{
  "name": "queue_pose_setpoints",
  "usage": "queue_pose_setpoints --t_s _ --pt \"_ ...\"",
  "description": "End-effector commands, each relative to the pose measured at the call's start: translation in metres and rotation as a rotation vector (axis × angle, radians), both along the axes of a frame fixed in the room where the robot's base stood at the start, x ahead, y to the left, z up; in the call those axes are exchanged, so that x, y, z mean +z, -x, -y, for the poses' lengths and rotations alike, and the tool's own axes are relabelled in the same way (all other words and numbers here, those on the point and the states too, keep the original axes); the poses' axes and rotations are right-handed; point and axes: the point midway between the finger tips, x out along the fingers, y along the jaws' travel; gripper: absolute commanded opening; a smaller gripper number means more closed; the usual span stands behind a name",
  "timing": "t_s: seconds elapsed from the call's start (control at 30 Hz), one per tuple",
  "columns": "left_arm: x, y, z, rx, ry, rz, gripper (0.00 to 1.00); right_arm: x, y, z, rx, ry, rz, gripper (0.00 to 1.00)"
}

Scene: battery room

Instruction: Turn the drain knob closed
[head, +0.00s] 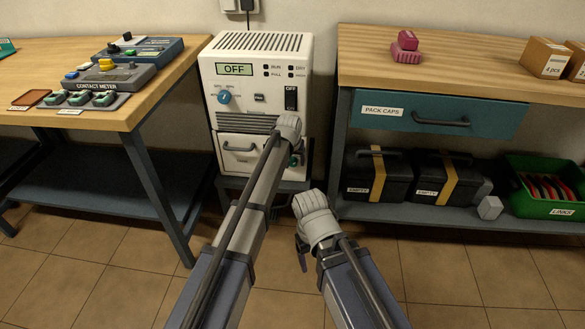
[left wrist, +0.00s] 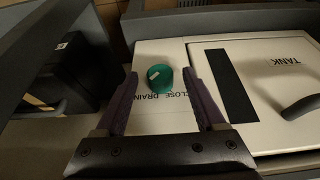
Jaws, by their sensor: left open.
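The drain knob (left wrist: 160,78) is a green round knob with a white mark on the left part of its face, low on the front of the white machine (head: 262,72). A CLOSE DRAIN label, upside down in the left wrist view, sits beside it. My left gripper (left wrist: 161,76) is open, with one finger on each side of the knob. Gaps show between knob and fingers; I cannot tell whether the fingertips reach its depth. In the head view my left arm partly covers the knob. My right gripper (head: 302,256) hangs low before the machine; its jaws are mostly hidden.
A TANK drawer (left wrist: 262,90) with a dark handle is beside the knob. A wooden bench (head: 160,85) stands left of the machine. A shelf (head: 430,217) with black cases (head: 378,180) and a green bin (head: 545,203) stands right. The machine's display reads OFF.

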Motion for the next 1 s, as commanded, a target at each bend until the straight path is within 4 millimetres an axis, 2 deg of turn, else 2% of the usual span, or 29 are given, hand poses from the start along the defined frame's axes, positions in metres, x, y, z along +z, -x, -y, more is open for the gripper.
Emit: queue_pose_setpoints --t_s 0.03,0.33,0.9,1.0 --pt "-0.0057 -0.0019 0.0001 0.0 0.0 0.0 0.71 -0.0057 0.0 -0.0002 0.001 0.0 0.0 0.71" --pt "-0.005 -0.0023 0.0002 0.0 0.0 0.0 0.71 -0.005 0.0 -0.0002 0.001 -0.001 0.0 0.71" --pt "-0.005 -0.0022 0.0002 0.0 0.0 0.0 0.07 -0.0051 0.0 -0.0002 0.001 -0.001 0.0 0.71" --pt "-0.005 -0.0022 0.0002 0.0 0.0 0.0 0.0 -0.0051 0.0 -0.0002 0.001 -0.001 0.0 0.71"
